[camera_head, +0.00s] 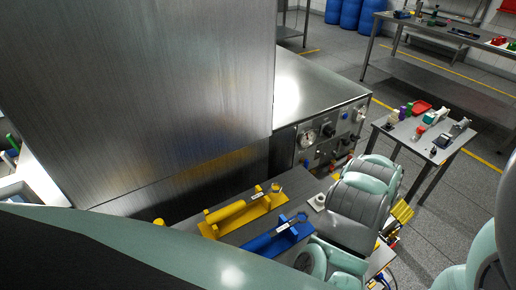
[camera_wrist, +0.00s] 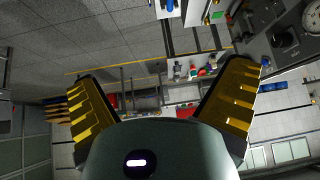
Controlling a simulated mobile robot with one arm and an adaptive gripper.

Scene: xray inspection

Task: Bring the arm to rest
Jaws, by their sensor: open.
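My arm, pale green and grey, reaches across the lower right of the head view. My gripper (camera_head: 399,228) shows there partly, with its yellow fingers beside the arm's last links. In the wrist view my gripper (camera_wrist: 165,76) has its two yellow ridged fingers spread wide apart, with nothing between them. Beyond the fingers are open floor and distant furniture. A yellow fixture (camera_head: 240,211) and a blue fixture (camera_head: 276,239) lie on a dark bench to the left of the arm, apart from the gripper.
A large steel cabinet (camera_head: 140,90) fills the upper left. Beside it is a panel with a gauge (camera_head: 308,138), close behind the arm; a gauge also shows in the wrist view (camera_wrist: 312,18). A small table (camera_head: 425,137) with several small items stands at right. Grey floor lies around it.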

